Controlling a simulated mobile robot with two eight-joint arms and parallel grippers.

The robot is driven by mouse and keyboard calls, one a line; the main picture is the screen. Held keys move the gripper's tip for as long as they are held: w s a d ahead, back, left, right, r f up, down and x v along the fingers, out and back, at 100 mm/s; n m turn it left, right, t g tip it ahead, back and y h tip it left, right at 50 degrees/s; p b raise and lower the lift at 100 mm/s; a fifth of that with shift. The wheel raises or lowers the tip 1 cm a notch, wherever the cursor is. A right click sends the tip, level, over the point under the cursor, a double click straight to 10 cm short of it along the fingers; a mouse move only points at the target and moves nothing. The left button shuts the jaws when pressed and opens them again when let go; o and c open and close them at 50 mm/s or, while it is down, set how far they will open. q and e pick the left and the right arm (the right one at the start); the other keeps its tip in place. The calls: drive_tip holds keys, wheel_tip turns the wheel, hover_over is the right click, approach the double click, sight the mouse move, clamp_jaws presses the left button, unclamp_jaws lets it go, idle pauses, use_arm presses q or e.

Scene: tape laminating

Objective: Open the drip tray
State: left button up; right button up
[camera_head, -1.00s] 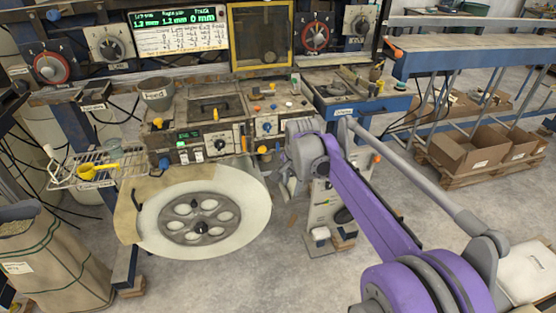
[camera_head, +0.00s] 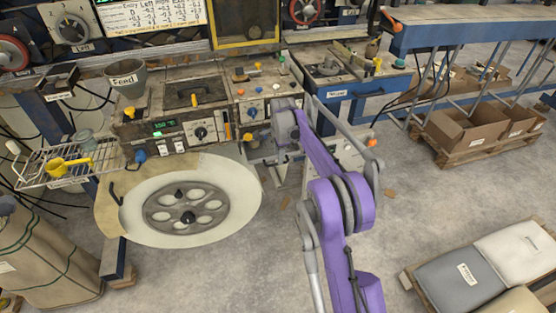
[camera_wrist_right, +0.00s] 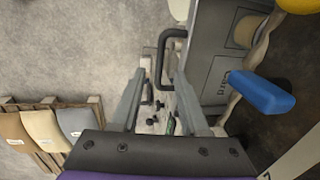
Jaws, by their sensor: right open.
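The drip tray shows in the right wrist view as a grey front (camera_wrist_right: 215,50) with a label that is only partly readable. A dark U-shaped handle (camera_wrist_right: 167,52) stands out from it. My right gripper (camera_wrist_right: 161,75) is open, with its two grey fingers pointing toward the handle. The handle lies around and just beyond the fingertips; I cannot tell if they touch it. In the head view my right gripper (camera_head: 259,150) is at the machine's front, below the control panel, and the tray is mostly hidden by my arm. My left gripper is not in view.
A blue lever (camera_wrist_right: 262,93) juts out close to the right finger. A large white tape reel (camera_head: 225,215) is left of my gripper, and a wire rack (camera_head: 75,165) is farther left. Pallets with sacks (camera_head: 490,265) lie at lower right.

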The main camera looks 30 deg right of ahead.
drive_tip(key=shift+w+f, duration=0.15)
drive_tip(key=shift+f, duration=0.7)
drive_tip(key=shift+w+f, duration=0.15)
drive_tip(key=shift+f, duration=0.7)
clamp_jaws()
